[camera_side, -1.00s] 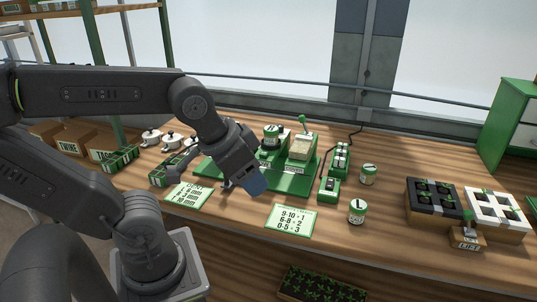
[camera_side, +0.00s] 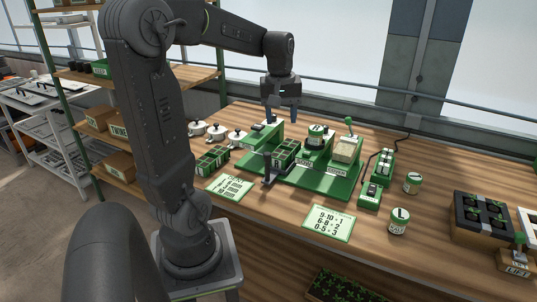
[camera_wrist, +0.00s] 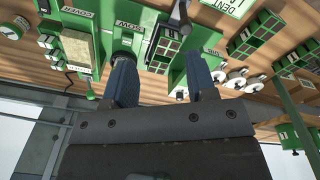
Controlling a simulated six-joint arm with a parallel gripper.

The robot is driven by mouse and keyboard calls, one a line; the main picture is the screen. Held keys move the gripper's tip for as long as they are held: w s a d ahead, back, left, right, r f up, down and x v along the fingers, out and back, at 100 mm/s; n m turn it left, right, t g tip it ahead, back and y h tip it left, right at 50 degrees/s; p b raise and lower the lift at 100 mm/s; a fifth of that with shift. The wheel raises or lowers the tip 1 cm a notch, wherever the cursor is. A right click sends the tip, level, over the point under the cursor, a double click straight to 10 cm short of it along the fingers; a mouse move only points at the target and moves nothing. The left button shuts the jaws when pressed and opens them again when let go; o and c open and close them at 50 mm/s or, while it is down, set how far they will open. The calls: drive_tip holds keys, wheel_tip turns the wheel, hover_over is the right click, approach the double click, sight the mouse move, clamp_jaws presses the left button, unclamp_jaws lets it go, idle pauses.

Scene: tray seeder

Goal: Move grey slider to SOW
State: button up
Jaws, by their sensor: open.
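A long green machine base (camera_side: 325,190) stands on the bench with its stations in a row. A dark grey slider (camera_side: 268,178) with an upright post is at the front of the base, beside a green-and-black cell tray (camera_side: 286,153). My gripper (camera_side: 282,118) is open and empty, pointing down above the back left of the base. Its blue fingers also show in the wrist view (camera_wrist: 158,62), apart from the slider.
White lidded pots (camera_side: 216,131) and green seed trays (camera_side: 212,158) stand left of the base. Green-and-white tins (camera_side: 398,221) and a black planted tray (camera_side: 483,215) are at the right. Bench between tins and planted tray is bare.

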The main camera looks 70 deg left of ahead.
sight(267, 153)
drive_tip(key=s+a+f+n, duration=0.1)
drive_tip(key=s+a+n, duration=0.15)
drive_tip(key=a, duration=0.35)
drive_tip(key=shift+n+g+h, duration=0.35)
drive_tip(key=shift+g+h, duration=0.05)
drive_tip(key=f, duration=1.4)
drive_tip(key=shift+w, duration=0.35)
clamp_jaws()
